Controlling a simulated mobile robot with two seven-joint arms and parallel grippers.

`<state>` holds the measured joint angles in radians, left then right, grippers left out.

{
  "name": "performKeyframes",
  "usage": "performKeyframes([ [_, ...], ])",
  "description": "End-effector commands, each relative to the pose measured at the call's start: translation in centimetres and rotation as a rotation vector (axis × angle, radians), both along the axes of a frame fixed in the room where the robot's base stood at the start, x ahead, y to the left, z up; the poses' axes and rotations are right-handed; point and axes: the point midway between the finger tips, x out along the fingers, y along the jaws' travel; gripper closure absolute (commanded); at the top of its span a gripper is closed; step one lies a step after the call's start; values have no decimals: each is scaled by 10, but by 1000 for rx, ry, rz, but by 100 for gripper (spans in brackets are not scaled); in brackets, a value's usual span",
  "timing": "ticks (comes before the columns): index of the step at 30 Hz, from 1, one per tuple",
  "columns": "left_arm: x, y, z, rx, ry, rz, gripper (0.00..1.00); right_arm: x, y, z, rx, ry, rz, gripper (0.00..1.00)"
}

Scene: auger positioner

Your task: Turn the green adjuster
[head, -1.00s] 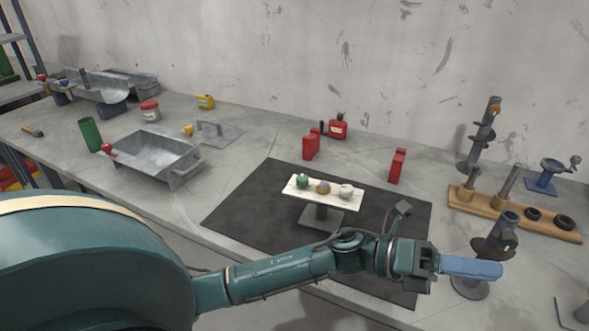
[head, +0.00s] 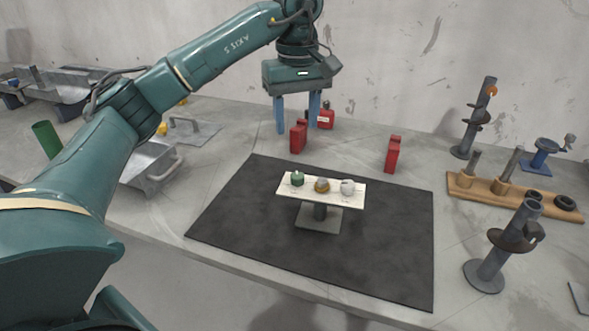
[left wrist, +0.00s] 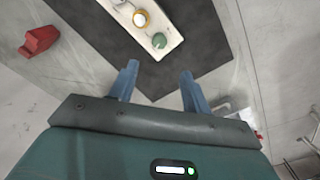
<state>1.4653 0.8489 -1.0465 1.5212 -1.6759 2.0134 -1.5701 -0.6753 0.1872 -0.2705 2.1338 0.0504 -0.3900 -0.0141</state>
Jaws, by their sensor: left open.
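The green adjuster (head: 297,179) is a small green knob at the left end of a white panel (head: 333,201), beside a yellow-brown knob (head: 322,185) and a white knob (head: 347,187). The panel stands on a grey pedestal. My left gripper (head: 297,130) points down behind the panel, above the back of the table, open and empty. In the left wrist view the green adjuster (left wrist: 159,40) lies beyond the fingertips (left wrist: 158,70), apart from them. My right gripper is not in view.
The panel stands on a dark mat (head: 390,240). Red blocks (head: 393,154) and a red can (head: 325,118) stand behind it. An auger stand (head: 490,262) and a wooden rack (head: 480,190) are at right. A metal tray (head: 150,165) is at left. The mat's front is clear.

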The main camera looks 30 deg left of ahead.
Motion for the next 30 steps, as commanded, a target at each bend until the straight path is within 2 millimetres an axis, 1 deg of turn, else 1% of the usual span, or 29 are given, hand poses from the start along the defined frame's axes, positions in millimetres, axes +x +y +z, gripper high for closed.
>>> performKeyframes([
  [1,0,-1,-11,-2,4,-2,52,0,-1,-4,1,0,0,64],
  [3,-1,-1,-25,-4,5,-2,52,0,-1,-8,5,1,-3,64],
  [5,-1,-1,-36,-2,6,-1,52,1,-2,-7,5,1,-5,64],
  [12,-1,-1,-84,-4,5,-1,52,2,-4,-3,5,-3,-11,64],
  [16,-1,-2,-104,-4,3,-1,52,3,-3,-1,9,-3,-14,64],
  [21,0,-1,-119,-4,1,0,52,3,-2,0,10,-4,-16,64],
  [30,0,-2,-123,-4,-1,0,52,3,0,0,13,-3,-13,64],
])
